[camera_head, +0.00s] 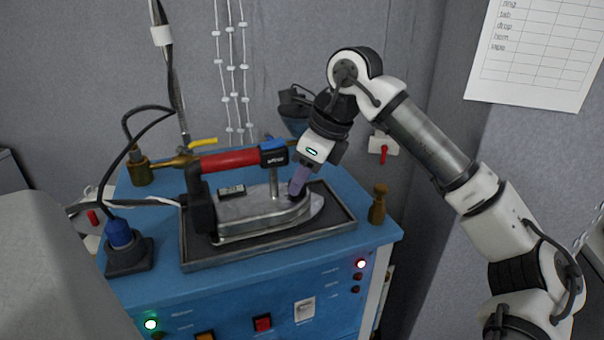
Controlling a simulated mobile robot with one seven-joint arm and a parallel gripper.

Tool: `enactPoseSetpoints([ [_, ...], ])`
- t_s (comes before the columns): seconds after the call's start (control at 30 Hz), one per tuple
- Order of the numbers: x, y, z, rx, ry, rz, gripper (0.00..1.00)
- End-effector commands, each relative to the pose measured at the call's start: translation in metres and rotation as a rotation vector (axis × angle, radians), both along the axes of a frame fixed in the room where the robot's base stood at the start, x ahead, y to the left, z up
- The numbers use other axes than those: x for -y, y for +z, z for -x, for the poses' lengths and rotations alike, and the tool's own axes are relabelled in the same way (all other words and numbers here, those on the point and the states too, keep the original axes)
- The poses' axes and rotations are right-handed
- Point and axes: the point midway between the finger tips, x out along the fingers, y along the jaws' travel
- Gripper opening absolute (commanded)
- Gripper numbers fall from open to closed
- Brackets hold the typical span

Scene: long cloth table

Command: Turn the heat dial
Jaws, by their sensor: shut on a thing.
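A steam iron (240,209) with a metal body, a red grip (230,160) and a black rear part rests on a dark tray (340,222) on the blue station. My gripper (297,190) reaches down from the upper right to the front top of the iron, beside the grey post that carries the handle. It is shut on a small dark part there, which appears to be the heat dial. The fingers hide most of that part, so its setting cannot be seen.
The blue station (250,290) has lit lamps and switches on its front. A brass fitting (378,205) stands at its right corner. A blue plug (119,233) with a black cable stands at left. A grey wall is close behind.

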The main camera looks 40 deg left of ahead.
Motion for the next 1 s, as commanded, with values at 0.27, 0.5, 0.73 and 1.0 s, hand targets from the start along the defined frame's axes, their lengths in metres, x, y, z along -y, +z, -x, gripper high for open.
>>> enactPoseSetpoints([
  [0.27,-0.0010,0.0026,-0.0023,0.000,0.202,0.000,0.08],
  [0.5,-0.0022,0.0027,-0.0034,0.000,0.382,0.000,0.08],
  [0.73,-0.0030,0.0020,-0.0043,0.001,0.504,-0.001,0.08],
  [1.0,-0.0033,0.0014,-0.0043,0.001,0.570,-0.001,0.08],
])
